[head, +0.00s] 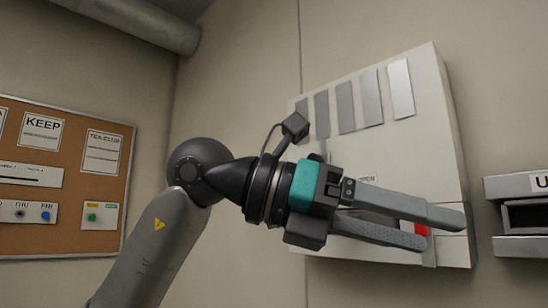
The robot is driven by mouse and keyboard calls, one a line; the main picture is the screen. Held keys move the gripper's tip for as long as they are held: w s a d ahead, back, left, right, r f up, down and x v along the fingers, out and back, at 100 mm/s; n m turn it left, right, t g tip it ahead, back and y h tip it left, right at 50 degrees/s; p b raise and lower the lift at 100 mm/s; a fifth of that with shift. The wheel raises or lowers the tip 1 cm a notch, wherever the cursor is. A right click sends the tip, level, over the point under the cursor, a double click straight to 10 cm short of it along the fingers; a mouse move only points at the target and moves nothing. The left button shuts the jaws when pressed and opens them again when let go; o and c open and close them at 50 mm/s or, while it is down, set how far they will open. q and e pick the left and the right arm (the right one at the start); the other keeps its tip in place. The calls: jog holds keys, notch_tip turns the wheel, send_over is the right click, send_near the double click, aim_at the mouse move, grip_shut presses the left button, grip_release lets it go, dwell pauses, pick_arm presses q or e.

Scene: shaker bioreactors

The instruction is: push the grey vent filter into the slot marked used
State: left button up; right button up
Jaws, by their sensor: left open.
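My left gripper (442,231) reaches in from the left with its two grey fingers apart, pointing right. I cannot make out the grey vent filter. My right gripper is not in view.
The wall panel (432,115) has several grey strips along its top and a small red part (422,230) partly hidden behind my fingers. A cork board (70,245) with notices hangs at left. A pipe (140,22) runs along the top left.

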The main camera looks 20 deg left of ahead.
pick_arm(q)
jog(key=s+a+r+n+t+y, duration=0.1)
jog(key=a+r+n+t+y, duration=0.55)
jog(key=a, duration=0.75)
jog(key=m+y+p, duration=0.2)
jog(key=y+p, duration=0.1)
send_near(386, 221)
jog(key=shift+n+t+h, duration=0.25)
jog(key=shift+t, duration=0.2)
jog(key=w+a+f, duration=0.1)
jog(key=w, duration=0.1)
jog(key=w+a+f, duration=0.1)
jog(key=w, duration=0.1)
jog(key=w+f, duration=0.1)
jog(key=w, duration=0.1)
jog(key=shift+w+a+f, duration=0.35)
jog(key=shift+w+a, duration=0.05)
grip_shut()
jog(key=shift+s, duration=0.1)
jog(key=shift+s+a+b, duration=0.25)
jog(key=shift+s+b, duration=0.05)
jog(key=shift+s, duration=0.25)
